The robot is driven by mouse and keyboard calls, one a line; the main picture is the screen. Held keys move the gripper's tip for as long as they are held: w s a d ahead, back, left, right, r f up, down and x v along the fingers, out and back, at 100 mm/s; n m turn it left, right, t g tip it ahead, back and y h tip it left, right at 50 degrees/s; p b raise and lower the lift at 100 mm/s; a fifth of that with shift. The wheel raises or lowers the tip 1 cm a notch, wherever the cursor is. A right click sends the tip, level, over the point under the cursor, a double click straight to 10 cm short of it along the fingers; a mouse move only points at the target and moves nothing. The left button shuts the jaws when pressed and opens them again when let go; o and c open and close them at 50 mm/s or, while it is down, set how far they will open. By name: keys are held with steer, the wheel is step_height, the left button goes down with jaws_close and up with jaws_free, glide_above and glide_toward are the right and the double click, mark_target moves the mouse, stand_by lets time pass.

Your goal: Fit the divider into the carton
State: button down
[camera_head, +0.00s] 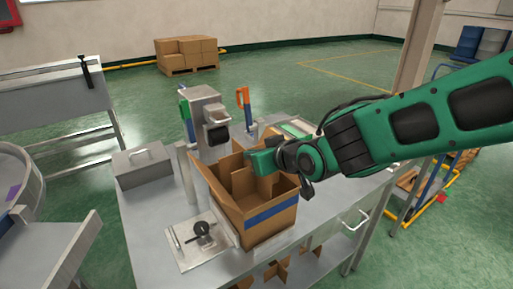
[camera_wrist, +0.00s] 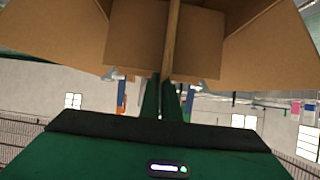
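The open carton (camera_head: 268,232) is brown cardboard with a blue band and stands on the steel table with its flaps spread outward. The cardboard divider (camera_head: 242,183), made of crossed panels, is upright at the carton's mouth, its lower part hidden by the carton walls. My gripper (camera_head: 262,161) is at the top of the divider, over the carton. In the wrist view, the two green fingers (camera_wrist: 164,92) are close together on either side of a thin divider panel (camera_wrist: 171,40), with carton flaps on both sides. How deep the divider sits cannot be told.
A metal plate with a black knob (camera_head: 201,230) lies left of the carton. A bench machine (camera_head: 208,125) and a grey lidded box (camera_head: 142,165) stand behind. More crossed cardboard dividers (camera_head: 277,270) are on the shelf below. Stacked cartons (camera_head: 187,53) stand on a pallet far back.

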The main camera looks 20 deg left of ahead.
mark_target(257, 185)
steer(key=shift+f, duration=5.2)
steer(key=c, duration=1.9)
jaws_free()
steer(key=shift+c, duration=0.2)
steer(key=v, duration=1)
steer(key=shift+s+d+r, duration=0.1)
steer(key=shift+s+d, duration=0.05)
steer(key=shift+d, duration=0.2)
